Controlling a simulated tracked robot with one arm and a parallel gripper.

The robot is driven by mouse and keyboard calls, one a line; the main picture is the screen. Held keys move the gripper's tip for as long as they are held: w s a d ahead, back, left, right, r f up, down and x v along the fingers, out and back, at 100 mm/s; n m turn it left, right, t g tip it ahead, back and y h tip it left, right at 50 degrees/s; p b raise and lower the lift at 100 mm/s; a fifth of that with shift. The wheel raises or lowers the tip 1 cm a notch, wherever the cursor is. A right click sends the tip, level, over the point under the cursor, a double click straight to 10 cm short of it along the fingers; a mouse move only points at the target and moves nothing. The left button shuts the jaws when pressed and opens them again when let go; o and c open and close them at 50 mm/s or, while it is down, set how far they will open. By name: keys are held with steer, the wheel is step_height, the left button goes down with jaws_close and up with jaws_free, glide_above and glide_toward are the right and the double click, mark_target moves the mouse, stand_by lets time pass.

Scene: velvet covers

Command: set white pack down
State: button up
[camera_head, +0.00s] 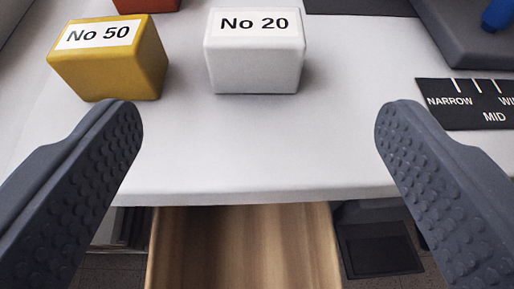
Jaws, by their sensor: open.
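The white pack (254,66), labelled "No 20", stands upright on the white table (260,160), a little back from its front edge. My gripper (258,118) is open, with its two grey studded fingers wide apart at the left and right of the picture. The white pack lies beyond the fingertips, between them in the picture, and nothing is held. The pack's underside and back are hidden.
A yellow pack (112,65) labelled "No 50" stands left of the white one. A black card (470,104) marked "NARROW" and "MID" lies at right. A grey device (465,40) with a blue part stands behind it. An open wooden drawer (245,250) is below the edge.

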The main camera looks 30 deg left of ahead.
stand_by(0.3)
steer(key=w+d+r+m+t+h, duration=0.1)
steer(key=w+d+r, duration=0.1)
steer(key=d+r, duration=0.45)
steer(key=w+d+r+m+t+h, duration=0.1)
steer(key=w+d+r, duration=0.2)
steer(key=r, duration=0.7)
steer(key=w+d+r+m+h, duration=0.15)
steer(key=d+r, duration=0.25)
steer(key=r, duration=0.4)
steer(key=s+d+r+t+h, duration=0.1)
steer(key=s+d+r, duration=0.1)
steer(key=d+r, duration=0.6)
step_height(320, 180, up, 3)
steer(key=shift+d+m, duration=0.4)
steer(key=shift+m, duration=0.05)
steer(key=s+d+r, duration=0.3)
steer(key=r, duration=0.1)
steer(key=s+d+r+m+h, duration=0.1)
steer(key=s+d+r, duration=0.1)
steer(key=d+r, duration=0.1)
steer(key=s+d+r+h, duration=0.1)
steer(key=s+d+r, duration=0.2)
steer(key=r, duration=0.1)
steer(key=shift+s+d+r+t, duration=0.15)
steer(key=shift+s+r+t, duration=0.15)
steer(key=shift+s+r, duration=0.1)
steer(key=c, duration=0.3)
